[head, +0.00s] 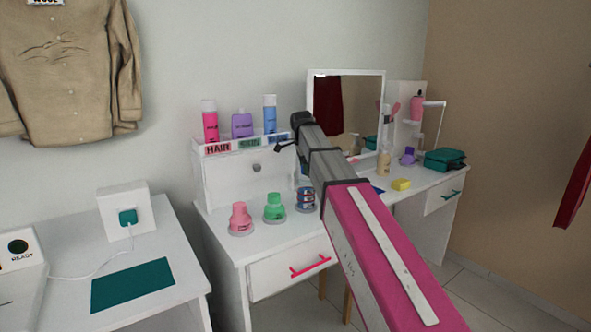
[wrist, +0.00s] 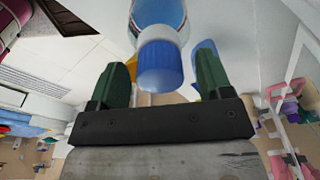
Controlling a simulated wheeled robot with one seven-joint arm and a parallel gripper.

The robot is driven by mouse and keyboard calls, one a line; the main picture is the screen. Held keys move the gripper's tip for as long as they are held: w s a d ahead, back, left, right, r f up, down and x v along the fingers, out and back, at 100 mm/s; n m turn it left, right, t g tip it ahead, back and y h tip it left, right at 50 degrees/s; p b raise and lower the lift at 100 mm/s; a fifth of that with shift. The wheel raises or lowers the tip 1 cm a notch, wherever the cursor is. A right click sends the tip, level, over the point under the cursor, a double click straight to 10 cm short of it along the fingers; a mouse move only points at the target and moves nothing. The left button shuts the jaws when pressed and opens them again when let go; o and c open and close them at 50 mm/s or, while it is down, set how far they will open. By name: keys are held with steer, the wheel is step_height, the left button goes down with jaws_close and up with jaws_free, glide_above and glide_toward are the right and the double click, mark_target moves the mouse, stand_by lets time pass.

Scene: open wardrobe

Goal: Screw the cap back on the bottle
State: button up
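In the wrist view, a blue cap (wrist: 160,76) sits in line with the white neck of a bottle (wrist: 158,13), whose light blue body runs off the top edge. I cannot tell how tightly the cap is seated. My gripper (wrist: 162,66) has two green fingers, one on each side of the cap. They are apart, with a visible gap on both sides of the cap, so nothing is gripped. In the head view my arm crosses the vanity, and I cannot make out the fingers or this bottle there.
A shelf box (head: 232,180) carries pink, purple and blue bottles. Pink (head: 240,219) and green (head: 275,208) containers stand in front of it. A mirror (head: 384,118), yellow block (head: 401,184), pump bottle (head: 383,163) and teal case (head: 444,159) stand to the right.

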steer(key=shift+c, duration=0.5)
steer(key=n, duration=0.8)
steer(key=shift+n+t+y, duration=0.3)
steer(key=shift+t, duration=0.1)
steer(key=n, duration=0.4)
steer(key=n+y, duration=0.1)
steer(key=n, duration=0.3)
steer(key=shift+n, duration=0.4)
